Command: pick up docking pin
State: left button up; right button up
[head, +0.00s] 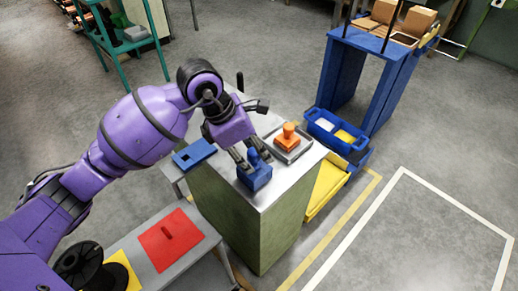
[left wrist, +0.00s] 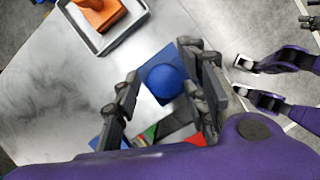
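A blue block with a round knob (head: 256,177) stands on the grey top of the green cabinet, near its front edge. An orange knobbed piece (head: 287,141) of similar shape sits in a shallow grey tray. The frames do not label either as the docking pin. My left gripper (head: 247,160) is low over the blue piece. In the left wrist view, the blue knob (left wrist: 164,81) lies between its spread fingers (left wrist: 165,98), closer to the right one, with a gap on the left. My right gripper (left wrist: 243,79) shows there with its fingers apart and empty.
A low grey table with a red plate (head: 169,238) and black spool (head: 78,264) stands at left. A blue bin (head: 338,130) and yellow tray (head: 327,184) are beyond the cabinet. Floor at right is clear.

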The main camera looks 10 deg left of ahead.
pick_arm(q)
jog(key=shift+x, duration=0.8)
grip_shut()
